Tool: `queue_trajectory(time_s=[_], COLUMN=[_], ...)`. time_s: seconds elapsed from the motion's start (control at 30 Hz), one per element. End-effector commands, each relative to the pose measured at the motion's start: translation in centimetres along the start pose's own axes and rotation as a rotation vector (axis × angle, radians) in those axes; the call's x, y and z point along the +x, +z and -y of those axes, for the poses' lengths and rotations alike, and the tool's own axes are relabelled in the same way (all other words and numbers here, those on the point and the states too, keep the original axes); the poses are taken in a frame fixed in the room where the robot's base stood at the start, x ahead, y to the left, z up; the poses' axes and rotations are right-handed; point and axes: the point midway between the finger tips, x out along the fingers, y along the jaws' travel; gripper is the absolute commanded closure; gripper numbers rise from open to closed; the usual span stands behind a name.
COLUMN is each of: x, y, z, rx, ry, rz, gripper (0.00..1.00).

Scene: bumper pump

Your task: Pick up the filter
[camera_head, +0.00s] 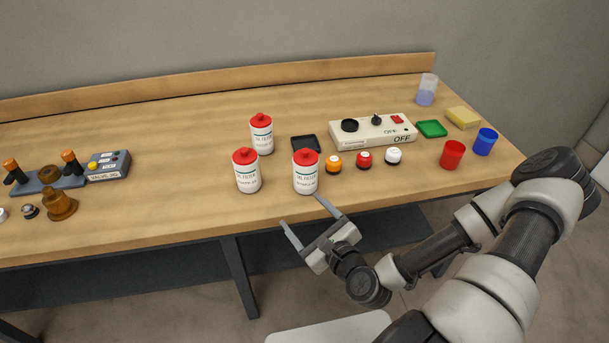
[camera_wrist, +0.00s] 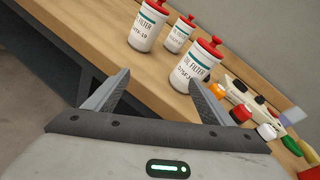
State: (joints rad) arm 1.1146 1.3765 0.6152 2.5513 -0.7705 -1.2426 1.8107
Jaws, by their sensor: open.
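Three white filter bottles with red caps and a green stripe stand upright on the wooden table. In the head view one is front right (camera_head: 306,175), one front left (camera_head: 247,175), and one behind (camera_head: 262,137). In the wrist view the front right filter (camera_wrist: 194,68) is nearest, the front left filter (camera_wrist: 147,29) is at the upper left, and the rear filter (camera_wrist: 178,37) is between them. My gripper (camera_head: 312,214) is open and empty, off the table's front edge, short of the front right filter. Its fingers (camera_wrist: 156,92) also show in the wrist view.
Orange (camera_head: 333,163), red (camera_head: 364,159) and white (camera_head: 393,155) small jars stand right of the filters. A black tray (camera_head: 306,143) and a control box (camera_head: 375,130) lie behind. Red (camera_head: 452,155) and blue (camera_head: 484,142) cups stand right. A valve unit (camera_head: 108,166) is left. Table between is clear.

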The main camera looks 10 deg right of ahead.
Motion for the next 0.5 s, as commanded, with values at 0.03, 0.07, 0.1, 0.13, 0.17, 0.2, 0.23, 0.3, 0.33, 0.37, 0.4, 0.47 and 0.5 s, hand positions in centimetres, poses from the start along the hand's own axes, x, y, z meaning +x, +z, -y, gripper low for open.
queue_trajectory(time_s=[0.03,0.07,0.1,0.13,0.17,0.2,0.23,0.3,0.33,0.37,0.4,0.47,0.5], x=[-0.1,-0.2,-0.4,-0.5,-0.7,-0.8,-0.8,-0.6,-0.3,0.0,0.6,1.6,2.3], y=[0.3,0.6,0.9,1.1,1.2,1.3,1.4,1.3,1.2,1.2,1.1,1.1,1.1], z=[0.9,1.5,2.3,2.9,3.3,3.8,4.1,4.6,4.7,4.8,4.9,5.1,5.3], rx=[0.121,0.179,0.244,0.287,0.321,0.356,0.377,0.403,0.406,0.408,0.407,0.406,0.403], ry=[-0.078,-0.118,-0.165,-0.195,-0.22,-0.247,-0.262,-0.283,-0.287,-0.289,-0.289,-0.286,-0.286], rz=[0.037,0.058,0.085,0.101,0.114,0.13,0.14,0.153,0.156,0.159,0.16,0.16,0.159], gripper=[0.24,0.24,0.24,0.24,0.24,0.24,0.24,0.24,0.24,0.24,0.24,0.24,0.24])
